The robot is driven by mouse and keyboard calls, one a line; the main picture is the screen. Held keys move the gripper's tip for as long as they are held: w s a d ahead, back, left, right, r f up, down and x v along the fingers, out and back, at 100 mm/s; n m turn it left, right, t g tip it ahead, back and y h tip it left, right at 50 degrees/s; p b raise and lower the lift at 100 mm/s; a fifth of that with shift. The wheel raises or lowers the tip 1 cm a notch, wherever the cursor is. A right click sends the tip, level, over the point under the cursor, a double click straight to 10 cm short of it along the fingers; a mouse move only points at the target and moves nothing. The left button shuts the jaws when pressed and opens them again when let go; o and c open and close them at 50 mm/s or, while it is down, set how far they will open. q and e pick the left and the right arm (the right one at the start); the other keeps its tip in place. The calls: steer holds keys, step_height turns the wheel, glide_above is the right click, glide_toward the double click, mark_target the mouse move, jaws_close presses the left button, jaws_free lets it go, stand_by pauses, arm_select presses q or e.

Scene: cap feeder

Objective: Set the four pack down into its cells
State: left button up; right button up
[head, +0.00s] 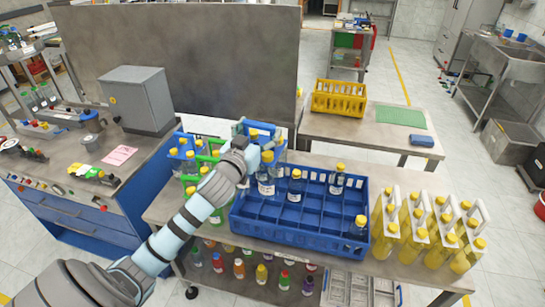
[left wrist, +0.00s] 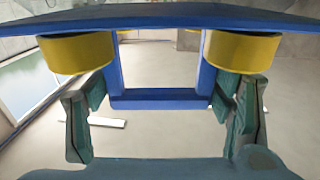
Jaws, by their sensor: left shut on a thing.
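My left gripper (head: 245,148) is shut on the blue carrier of the four pack (head: 266,174), a group of clear bottles with yellow caps. The pack is over the far left part of the blue crate (head: 285,238), partly hidden behind the gripper. I cannot tell whether its bottle bottoms are inside the cells. In the left wrist view the blue carrier handle (left wrist: 160,99) lies between my fingers (left wrist: 163,118), with yellow caps (left wrist: 241,52) on both sides. The crate's front cells look empty. My right gripper is out of view.
Single yellow-capped bottles stand in the crate, one near the middle (head: 295,186), one at the back (head: 337,178), one at the front right (head: 358,229). Yellow bottle packs (head: 440,245) stand right of the crate. Blue and green carriers (head: 190,165) stand to its left.

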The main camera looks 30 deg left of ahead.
arm_select(q)
steer(key=shift+w+a+r+n+y, duration=0.25)
steer(key=shift+a+r+y, duration=0.05)
steer(key=shift+a+r, duration=0.3)
steer(key=shift+w+a+r+n+y, duration=0.3)
steer(key=shift+a+r, duration=0.15)
steer(key=shift+a, duration=0.1)
steer(key=shift+w+a+r+g+y, duration=0.1)
steer(key=shift+a+g+y, duration=0.2)
steer(key=shift+a, duration=0.1)
steer(key=b, duration=0.2)
glide_above(255, 175)
steer(key=f, duration=0.5)
steer(key=shift+w+a+f, duration=0.1)
steer(key=shift+w+f, duration=0.2)
steer(key=shift+f, duration=0.05)
step_height(255, 175, down, 15)
steer(key=b, duration=1.2)
steer(key=shift+r+b, duration=0.15)
steer(key=shift+b, duration=0.25)
steer(key=shift+f+b, duration=0.9)
steer(key=shift+f, duration=0.05)
steer(key=shift+f+b, duration=0.45)
steer(key=o, duration=2)
steer(key=shift+o, duration=0.2)
steer(key=shift+s, duration=0.1)
